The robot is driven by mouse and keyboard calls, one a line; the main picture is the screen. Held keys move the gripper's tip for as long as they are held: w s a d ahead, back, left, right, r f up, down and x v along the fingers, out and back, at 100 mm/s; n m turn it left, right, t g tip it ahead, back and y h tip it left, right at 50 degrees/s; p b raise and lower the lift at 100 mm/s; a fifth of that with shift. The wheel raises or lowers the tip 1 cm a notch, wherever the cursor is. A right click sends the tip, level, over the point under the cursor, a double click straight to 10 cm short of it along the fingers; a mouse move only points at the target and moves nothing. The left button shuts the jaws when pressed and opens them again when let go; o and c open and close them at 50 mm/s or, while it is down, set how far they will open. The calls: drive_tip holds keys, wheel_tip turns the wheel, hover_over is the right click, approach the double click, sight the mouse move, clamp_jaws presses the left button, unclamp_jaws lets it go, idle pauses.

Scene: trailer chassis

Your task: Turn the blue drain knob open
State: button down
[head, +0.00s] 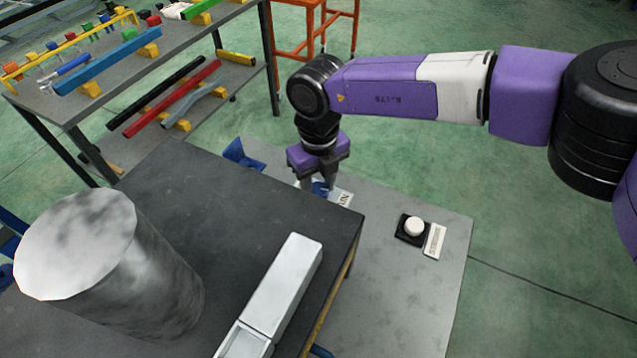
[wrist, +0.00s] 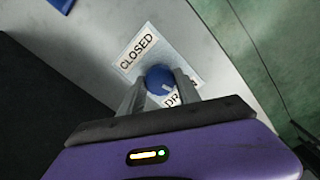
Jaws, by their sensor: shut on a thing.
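The blue drain knob (wrist: 159,79) is round with a pale mark on its face and sits on a white label plate (wrist: 136,50) reading "CLOSED" and, partly covered, "DR...". My gripper (wrist: 160,88) is shut on the knob, one finger on each side of it. In the head view my gripper (head: 318,188) points down at the grey panel, just past the dark table's far edge. Only a little of the knob (head: 321,187) shows there between the fingers. The lower part of the label is hidden by the fingers.
A white knob on a black base (head: 413,227) sits to the right on the grey panel (head: 400,290). The dark table (head: 220,205) in front carries a large grey cylinder (head: 110,265) and a pale metal bar (head: 284,287). A rack with coloured parts (head: 130,55) stands at the back left.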

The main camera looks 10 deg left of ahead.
sight(319, 189)
drive_tip(key=shift+r+m, duration=0.15)
drive_tip(key=shift+m, duration=1.05)
drive_tip(key=c, duration=0.9)
unclamp_jaws()
drive_tip(key=shift+o, duration=0.2)
drive_tip(key=shift+r+b, duration=0.4)
drive_tip(key=shift+r, duration=3.45)
